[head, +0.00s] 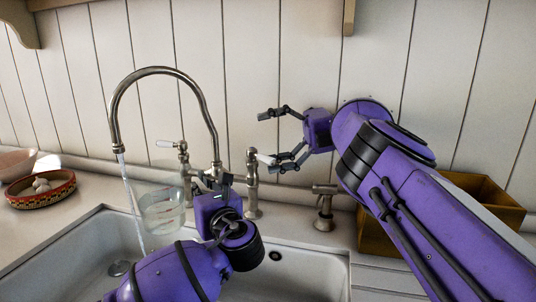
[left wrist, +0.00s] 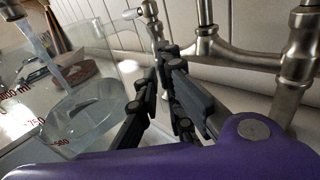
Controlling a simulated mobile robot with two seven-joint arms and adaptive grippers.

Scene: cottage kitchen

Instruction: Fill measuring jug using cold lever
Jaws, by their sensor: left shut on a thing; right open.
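The clear measuring jug (head: 160,213) is over the sink, partly filled; it also shows in the left wrist view (left wrist: 105,60), its water surface near the 500 mark. My left gripper (head: 194,186) is shut on the jug's right side; its fingers also show in the left wrist view (left wrist: 158,88). Water (head: 128,195) runs from the tap spout (head: 116,143). In the head view the stream passes the jug's left edge; I cannot tell whether any enters. My right gripper (head: 270,140) is open, its lower finger beside the white right lever (head: 265,158). The left lever (head: 166,144) stands behind the jug.
The white sink (head: 300,270) lies below. A wooden box (head: 488,200) stands right, behind my right arm. A small pump (head: 325,205) is on the sink's back ledge. A patterned dish (head: 40,197) with pale round items and a pink bowl (head: 15,162) are left.

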